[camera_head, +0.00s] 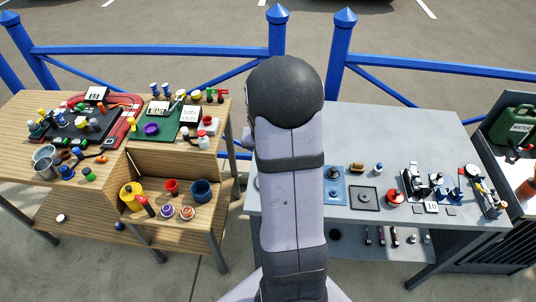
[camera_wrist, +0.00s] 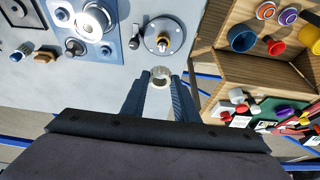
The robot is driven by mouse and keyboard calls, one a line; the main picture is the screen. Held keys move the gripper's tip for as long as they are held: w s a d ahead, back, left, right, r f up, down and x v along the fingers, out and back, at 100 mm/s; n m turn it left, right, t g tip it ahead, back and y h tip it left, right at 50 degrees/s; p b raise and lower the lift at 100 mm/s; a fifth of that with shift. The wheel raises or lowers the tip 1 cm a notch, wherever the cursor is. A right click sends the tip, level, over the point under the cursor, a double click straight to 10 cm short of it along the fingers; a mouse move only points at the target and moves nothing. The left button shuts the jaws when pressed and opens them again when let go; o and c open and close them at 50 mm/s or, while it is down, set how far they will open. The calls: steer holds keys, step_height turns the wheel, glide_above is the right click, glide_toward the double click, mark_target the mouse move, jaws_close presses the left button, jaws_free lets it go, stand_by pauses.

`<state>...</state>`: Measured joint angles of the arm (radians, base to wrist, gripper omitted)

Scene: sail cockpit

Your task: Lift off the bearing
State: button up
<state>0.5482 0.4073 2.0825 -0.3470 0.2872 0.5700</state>
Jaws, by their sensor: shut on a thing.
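In the wrist view my gripper (camera_wrist: 161,78) is shut on the bearing (camera_wrist: 161,72), a small pale metal ring held between the fingertips. Just beyond it on the grey bench top is a round grey flange (camera_wrist: 150,37) with a short brass-coloured post (camera_wrist: 162,43) in its middle. The ring appears apart from the post, nearer to me; its height above the bench is hard to tell. In the head view my own arm hides the gripper, the bearing and most of the flange.
A blue plate (camera_wrist: 112,48) with a shiny disc and knobs lies left of the flange. A small black-handled tool (camera_wrist: 134,37) lies between them. The wooden bench (camera_head: 170,163) with cups and many small parts stands left in the head view. The grey bench (camera_head: 415,130) is clear at its back.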

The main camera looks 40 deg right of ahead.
steer(key=shift+r, duration=0.1)
steer(key=shift+r+p, duration=1.55)
steer(key=shift+r, duration=0.4)
